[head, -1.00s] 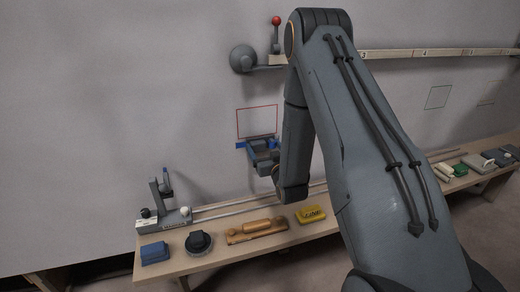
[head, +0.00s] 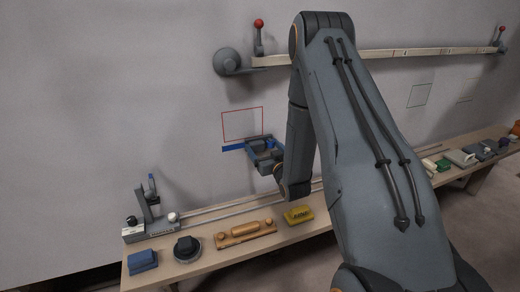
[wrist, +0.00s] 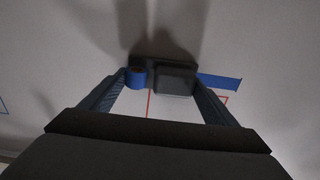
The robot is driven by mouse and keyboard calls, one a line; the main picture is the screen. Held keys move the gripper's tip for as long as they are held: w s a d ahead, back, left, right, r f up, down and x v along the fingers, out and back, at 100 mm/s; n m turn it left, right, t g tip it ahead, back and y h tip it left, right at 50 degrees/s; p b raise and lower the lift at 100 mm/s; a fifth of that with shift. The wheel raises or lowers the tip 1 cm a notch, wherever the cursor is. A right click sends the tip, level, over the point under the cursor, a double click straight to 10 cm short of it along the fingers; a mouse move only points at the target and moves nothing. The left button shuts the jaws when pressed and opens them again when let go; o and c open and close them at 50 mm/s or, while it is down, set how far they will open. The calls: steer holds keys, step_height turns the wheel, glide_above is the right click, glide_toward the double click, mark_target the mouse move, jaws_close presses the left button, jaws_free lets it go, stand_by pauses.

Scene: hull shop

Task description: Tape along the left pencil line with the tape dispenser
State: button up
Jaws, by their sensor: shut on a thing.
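My gripper (head: 264,149) is against the wall and shut on the tape dispenser (wrist: 175,80), which has a grey block and a blue roll (wrist: 137,78). A strip of blue tape (head: 233,147) lies on the wall along the lower edge of a red rectangle outline (head: 243,109) and reaches slightly past its left corner. The strip also shows in the wrist view (wrist: 222,82), running right from the dispenser. Red lines show between and beside the fingers there. I cannot make out a separate pencil line; the dispenser and gripper hide the wall behind them.
A bench below holds a blue block (head: 143,260), a dark round piece (head: 187,248), a wooden tool (head: 246,233) and a yellow block (head: 299,215). A long rail (head: 380,57) with red-knobbed levers (head: 258,24) crosses the wall above. The wall left of the outline is clear.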

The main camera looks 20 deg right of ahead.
steer(key=shift+d, duration=3.8)
steer(key=shift+o, duration=1.2)
steer(key=shift+c, duration=1.2)
steer(key=shift+s, duration=0.15)
steer(key=shift+s, duration=0.45)
steer(key=shift+s+r+p, duration=0.1)
steer(key=shift+s+p, duration=0.85)
steer(key=shift+s, duration=1.55)
steer(key=shift+s, duration=0.1)
